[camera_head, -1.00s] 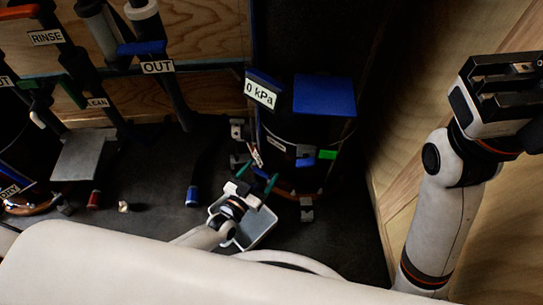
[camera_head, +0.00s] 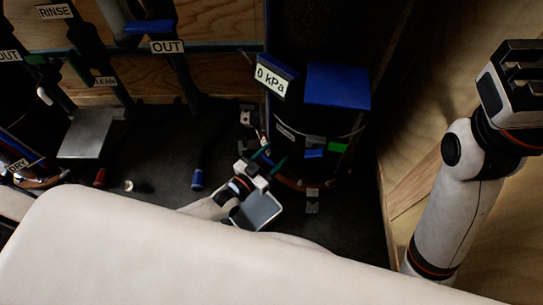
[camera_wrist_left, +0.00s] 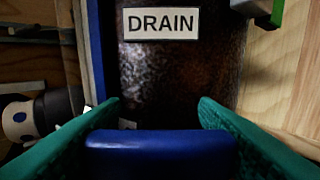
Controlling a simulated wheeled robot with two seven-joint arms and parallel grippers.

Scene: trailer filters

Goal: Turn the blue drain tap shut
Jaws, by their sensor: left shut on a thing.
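The blue drain tap (camera_wrist_left: 160,155) shows as a blue bar at the bottom middle of the left wrist view. A DRAIN label (camera_wrist_left: 161,23) is on the dark vessel above it. My left gripper (camera_wrist_left: 160,140) has one green finger on each side of the bar and is shut on it. In the head view my left gripper (camera_head: 269,160) is at the lower front of the dark vessel (camera_head: 320,122); I cannot make out the tap between its fingers there. My right gripper (camera_head: 510,85) is raised at the right, away from the vessel; its jaw state is unclear.
A blue box (camera_head: 338,86) and a 0 kPa label (camera_head: 270,80) top the vessel. A blue-ended hose (camera_head: 198,180) and a red fitting (camera_head: 100,178) are on the dark floor to the left. A wooden wall (camera_head: 410,150) stands close at the right.

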